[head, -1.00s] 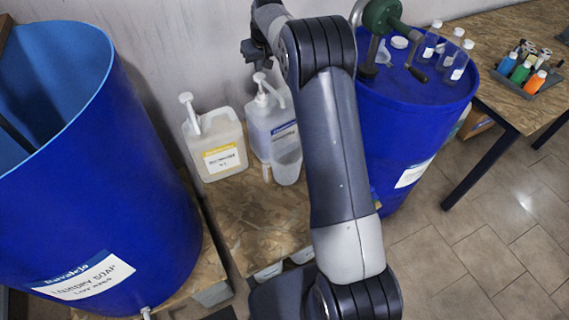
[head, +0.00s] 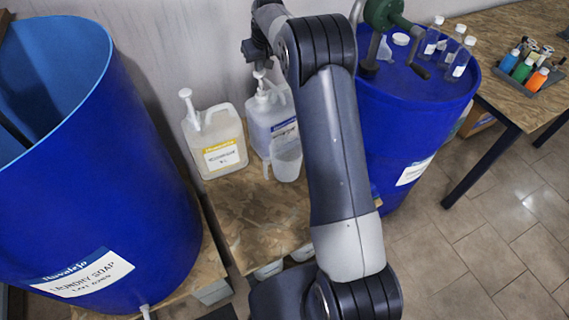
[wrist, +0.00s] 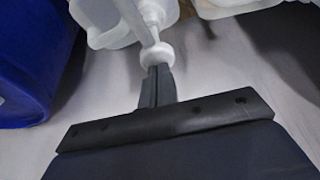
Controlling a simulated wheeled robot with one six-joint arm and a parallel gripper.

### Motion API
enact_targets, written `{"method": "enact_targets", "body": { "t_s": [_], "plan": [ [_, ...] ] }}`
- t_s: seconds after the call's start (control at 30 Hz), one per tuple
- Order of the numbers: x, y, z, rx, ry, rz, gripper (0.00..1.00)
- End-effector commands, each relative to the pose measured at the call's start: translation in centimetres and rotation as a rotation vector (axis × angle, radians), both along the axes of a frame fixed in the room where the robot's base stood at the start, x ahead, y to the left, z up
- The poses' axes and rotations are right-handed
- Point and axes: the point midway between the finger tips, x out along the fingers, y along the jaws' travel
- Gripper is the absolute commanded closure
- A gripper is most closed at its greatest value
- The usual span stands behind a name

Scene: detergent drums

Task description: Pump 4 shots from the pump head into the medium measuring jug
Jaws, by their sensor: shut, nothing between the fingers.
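The pump head (head: 261,78) is white and sits on a translucent canister with a blue label (head: 284,127), against the wall. A clear measuring jug (head: 287,162) stands in front of that canister, under the spout side. My gripper (head: 257,56) is shut and empty, right above the pump head. In the wrist view, my shut fingertips (wrist: 157,82) meet the round white top of the pump head (wrist: 157,54); whether they press on it I cannot tell. My arm covers part of the area right of the jug. Any liquid level in the jug is unclear.
A yellow-labelled canister (head: 220,155) with its own white pump stands just left. A big open blue drum (head: 90,190) is at left, another blue drum (head: 400,130) at right with a green crank pump (head: 382,14) and clear bottles. The wooden stand (head: 250,215) has bare room in front.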

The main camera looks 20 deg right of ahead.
Motion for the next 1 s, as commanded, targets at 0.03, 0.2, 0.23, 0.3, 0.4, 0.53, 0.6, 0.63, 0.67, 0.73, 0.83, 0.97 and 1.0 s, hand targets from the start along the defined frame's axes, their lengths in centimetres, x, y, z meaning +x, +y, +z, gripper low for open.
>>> {"method": "enact_targets", "body": {
  "t_s": [0.03, 0.2, 0.23, 0.3, 0.4, 0.53, 0.6, 0.63, 0.67, 0.73, 0.83, 0.97, 1.0],
  "plan": [
    [0.0, 0.0, -0.6, 0.0, 0.001, 0.0, 1.0],
    [-0.1, 0.0, -1.6, 0.0, 0.003, 0.0, 1.0],
    [-0.1, 0.0, -1.8, 0.0, 0.003, 0.0, 1.0],
    [-0.1, 0.0, -2.3, 0.0, 0.004, 0.0, 1.0],
    [-0.1, 0.0, -2.9, 0.0, 0.004, 0.0, 1.0],
    [-0.1, 0.0, -3.7, 0.0, 0.004, 0.0, 1.0],
    [-0.1, 0.0, -4.2, 0.0, 0.004, 0.0, 1.0],
    [-0.1, 0.0, -4.4, 0.0, 0.005, 0.0, 1.0],
    [-0.1, 0.0, -4.5, 0.0, 0.005, 0.0, 1.0],
    [-0.1, 0.0, -4.3, 0.0, 0.005, 0.0, 1.0],
    [-0.1, 0.0, -4.3, 0.0, 0.005, 0.0, 1.0],
    [-0.1, 0.0, -3.7, 0.0, 0.005, 0.0, 1.0],
    [-0.1, 0.0, -3.4, 0.0, 0.005, 0.0, 1.0]
  ]
}}
